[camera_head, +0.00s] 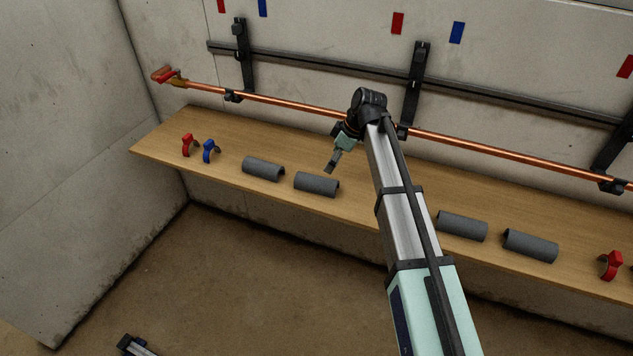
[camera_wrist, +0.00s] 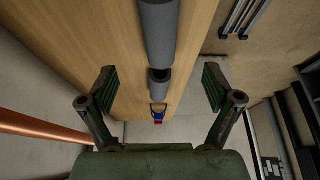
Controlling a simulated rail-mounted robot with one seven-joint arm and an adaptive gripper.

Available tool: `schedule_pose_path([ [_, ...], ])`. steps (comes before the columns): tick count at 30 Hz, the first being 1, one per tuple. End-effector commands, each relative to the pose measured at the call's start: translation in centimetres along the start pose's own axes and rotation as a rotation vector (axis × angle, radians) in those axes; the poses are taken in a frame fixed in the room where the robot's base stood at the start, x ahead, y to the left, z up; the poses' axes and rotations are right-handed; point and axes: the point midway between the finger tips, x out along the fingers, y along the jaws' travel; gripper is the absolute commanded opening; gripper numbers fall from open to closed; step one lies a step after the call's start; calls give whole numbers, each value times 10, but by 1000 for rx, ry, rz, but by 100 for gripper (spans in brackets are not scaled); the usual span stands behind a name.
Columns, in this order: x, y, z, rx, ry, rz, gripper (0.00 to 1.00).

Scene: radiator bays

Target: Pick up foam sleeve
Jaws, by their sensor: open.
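Dark grey foam sleeves lie on the wooden shelf (camera_head: 225,175). In the head view, one sleeve (camera_head: 263,168) is left of my gripper and another sleeve (camera_head: 316,183) is just below its fingertips. Two more, a sleeve (camera_head: 462,225) and a sleeve (camera_head: 530,246), lie right of my arm. My gripper (camera_head: 331,164) is open and empty above the shelf. In the wrist view, the jaws of my gripper (camera_wrist: 158,82) are spread wide, with a near sleeve (camera_wrist: 159,32) and a farther sleeve (camera_wrist: 158,84) in line between them. No contact shows.
A copper pipe (camera_head: 285,101) runs along the wall behind the shelf, held by black brackets (camera_head: 413,85). A red clip (camera_head: 187,145) and a blue clip (camera_head: 209,151) stand at the shelf's left end. Another red clip (camera_head: 611,265) is at right. The shelf's front strip is clear.

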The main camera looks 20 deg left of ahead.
Motion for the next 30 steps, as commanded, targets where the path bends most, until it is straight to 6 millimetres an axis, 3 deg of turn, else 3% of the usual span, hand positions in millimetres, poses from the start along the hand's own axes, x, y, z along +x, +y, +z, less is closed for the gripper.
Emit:
schedule_pose_path([
  [9,55,0,-1,0,0,-1,90],
  [20,74,0,-1,1,1,0,90],
  [30,114,0,-2,0,1,-1,90],
])
